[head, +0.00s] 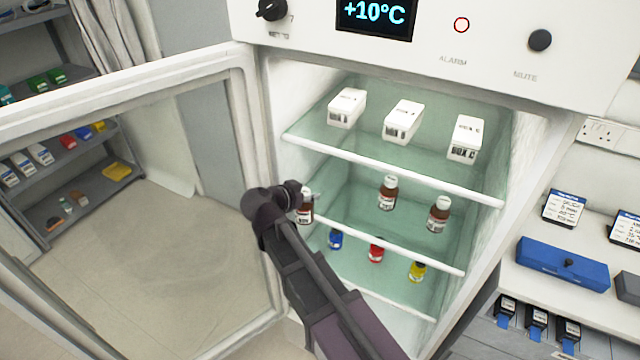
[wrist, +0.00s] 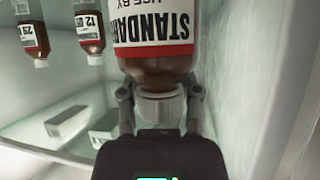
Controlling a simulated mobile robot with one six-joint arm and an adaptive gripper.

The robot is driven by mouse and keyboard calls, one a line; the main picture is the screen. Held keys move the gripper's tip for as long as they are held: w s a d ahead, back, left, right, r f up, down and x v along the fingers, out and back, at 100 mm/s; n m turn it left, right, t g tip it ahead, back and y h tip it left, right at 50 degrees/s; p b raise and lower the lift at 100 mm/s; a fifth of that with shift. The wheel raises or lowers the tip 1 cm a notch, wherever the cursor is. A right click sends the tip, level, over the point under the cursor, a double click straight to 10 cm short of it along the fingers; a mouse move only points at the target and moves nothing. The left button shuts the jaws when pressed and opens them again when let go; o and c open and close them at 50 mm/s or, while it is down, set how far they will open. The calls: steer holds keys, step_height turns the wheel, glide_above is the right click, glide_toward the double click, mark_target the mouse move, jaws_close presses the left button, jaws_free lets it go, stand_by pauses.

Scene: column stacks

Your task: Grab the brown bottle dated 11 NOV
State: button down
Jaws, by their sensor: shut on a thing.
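A brown bottle with a white cap and a white label (head: 305,213) is at the left of the middle fridge shelf. My gripper (head: 293,190) is at its top. In the wrist view, which is upside down, my gripper (wrist: 160,100) is shut on the cap of this brown bottle (wrist: 155,66). Its label reads "STANDARD" and "USE BY"; the date is out of frame. Two other brown bottles, a middle one (head: 387,193) and a right one (head: 438,214), stand apart. In the wrist view their labels begin with 12 (wrist: 88,22) and 29 (wrist: 30,38).
The fridge door (head: 240,130) is open at left. White boxes (head: 402,122) stand on the upper shelf (head: 380,165). Blue (head: 336,239), red (head: 376,253) and yellow (head: 417,271) bottles stand below. The fridge side wall (wrist: 240,80) is close to the held bottle.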

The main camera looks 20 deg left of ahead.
steer(key=shift+s+a, duration=0.2)
steer(key=shift+s, duration=0.4)
steer(key=shift+s+a, duration=0.15)
steer(key=shift+s, duration=0.4)
